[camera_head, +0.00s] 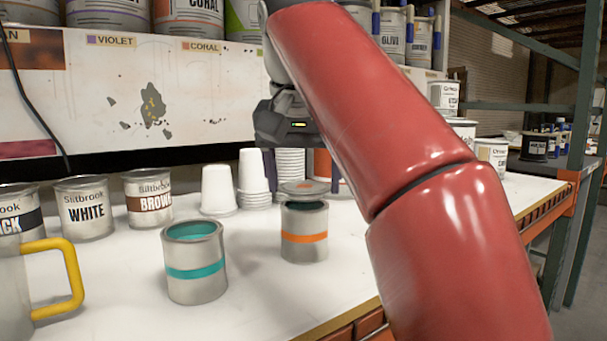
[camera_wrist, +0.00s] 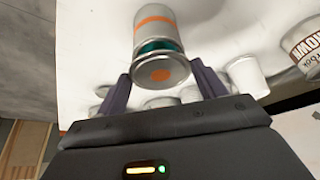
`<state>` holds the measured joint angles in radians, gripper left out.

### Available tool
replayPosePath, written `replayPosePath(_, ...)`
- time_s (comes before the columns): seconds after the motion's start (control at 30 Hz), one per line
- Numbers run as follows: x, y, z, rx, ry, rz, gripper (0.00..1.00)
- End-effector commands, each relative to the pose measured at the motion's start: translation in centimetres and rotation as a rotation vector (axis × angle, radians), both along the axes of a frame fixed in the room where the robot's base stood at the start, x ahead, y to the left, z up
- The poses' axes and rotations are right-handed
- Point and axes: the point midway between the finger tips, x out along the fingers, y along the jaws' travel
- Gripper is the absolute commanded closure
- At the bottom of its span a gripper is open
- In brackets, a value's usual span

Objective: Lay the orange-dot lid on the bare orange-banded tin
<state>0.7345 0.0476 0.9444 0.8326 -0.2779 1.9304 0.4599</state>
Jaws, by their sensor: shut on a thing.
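The bare orange-banded tin (camera_head: 304,250) stands upright on the white bench, its dark teal inside showing at the open mouth. The grey orange-dot lid (camera_head: 304,187) is just above its mouth, with a small gap to the rim. In the wrist view the lid (camera_wrist: 160,76) sits between the purple fingers of my gripper (camera_wrist: 161,70), in front of the tin (camera_wrist: 155,22). A strip of teal shows between lid and tin. My gripper is shut on the lid; in the head view my arm partly hides the fingers.
An open teal-banded tin (camera_head: 195,264) stands to the left of the orange-banded one. Stacked white cups (camera_head: 252,178) and a brown-labelled tin (camera_head: 148,190) are behind. A yellow-handled mug (camera_head: 62,280) is at the front left. Bench is clear in front of the orange-banded tin.

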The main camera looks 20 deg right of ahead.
Motion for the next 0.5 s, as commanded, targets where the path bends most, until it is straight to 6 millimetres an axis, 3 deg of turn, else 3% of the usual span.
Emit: replayPosePath(0.5,0.0,0.0,-1.1,0.000,0.000,0.000,0.51)
